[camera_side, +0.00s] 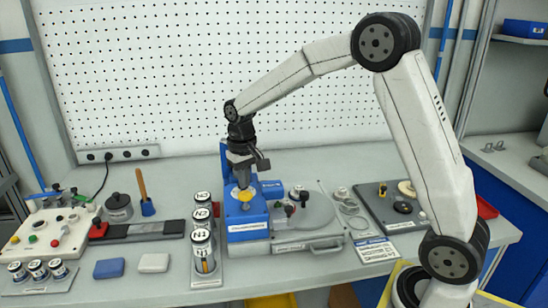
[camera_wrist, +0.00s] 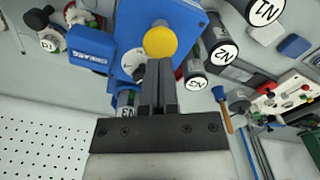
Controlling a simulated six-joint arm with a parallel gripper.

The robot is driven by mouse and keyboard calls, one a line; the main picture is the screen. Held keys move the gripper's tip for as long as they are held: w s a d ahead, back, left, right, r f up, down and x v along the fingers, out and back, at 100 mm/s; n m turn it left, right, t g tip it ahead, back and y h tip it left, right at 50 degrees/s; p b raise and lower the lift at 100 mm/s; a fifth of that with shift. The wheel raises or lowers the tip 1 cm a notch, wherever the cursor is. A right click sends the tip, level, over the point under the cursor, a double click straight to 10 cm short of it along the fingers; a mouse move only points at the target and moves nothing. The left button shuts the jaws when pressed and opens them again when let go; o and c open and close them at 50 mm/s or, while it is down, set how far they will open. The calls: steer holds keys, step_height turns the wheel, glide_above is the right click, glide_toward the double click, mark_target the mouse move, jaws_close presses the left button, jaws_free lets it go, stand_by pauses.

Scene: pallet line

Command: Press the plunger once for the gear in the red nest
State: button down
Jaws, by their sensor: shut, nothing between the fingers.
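A blue press-like block (camera_side: 247,219) stands near the middle of the bench with a yellow round plunger cap (camera_side: 246,196) on top. In the wrist view the yellow cap (camera_wrist: 160,41) sits on the blue block (camera_wrist: 128,24), just beyond my fingertips. My gripper (camera_side: 243,184) points down over the cap, shut and empty; its two fingers (camera_wrist: 158,64) lie together in the wrist view. I cannot tell whether the tips touch the cap. No gear in a red nest can be made out; a red piece (camera_side: 97,229) sits at the left end of a dark bar.
Labelled cylinders (camera_side: 202,236) stand in a row close left of the blue block. A grey fixture (camera_side: 305,222) with knobs adjoins it on the right. A control box (camera_side: 48,234) with buttons stands far left. A dark plate (camera_side: 385,210) with round parts lies right.

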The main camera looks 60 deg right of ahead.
steer(key=shift+r, duration=1.55)
steer(key=shift+s, duration=0.1)
steer(key=shift+s+a+f, duration=0.25)
steer(key=shift+s+f, duration=0.1)
steer(key=shift+s, duration=0.15)
steer(key=s+a+f+n+t, duration=0.1)
steer(key=s+f, duration=0.3)
steer(key=s, duration=0.4)
steer(key=s+a+f+n+t, duration=0.1)
steer(key=s+a+f+n, duration=0.1)
steer(key=s, duration=0.6)
step_height(320, 180, down, 2)
steer(key=shift+s+a+t, duration=0.3)
steer(key=shift+s+a, duration=0.05)
steer(key=shift+a, duration=0.35)
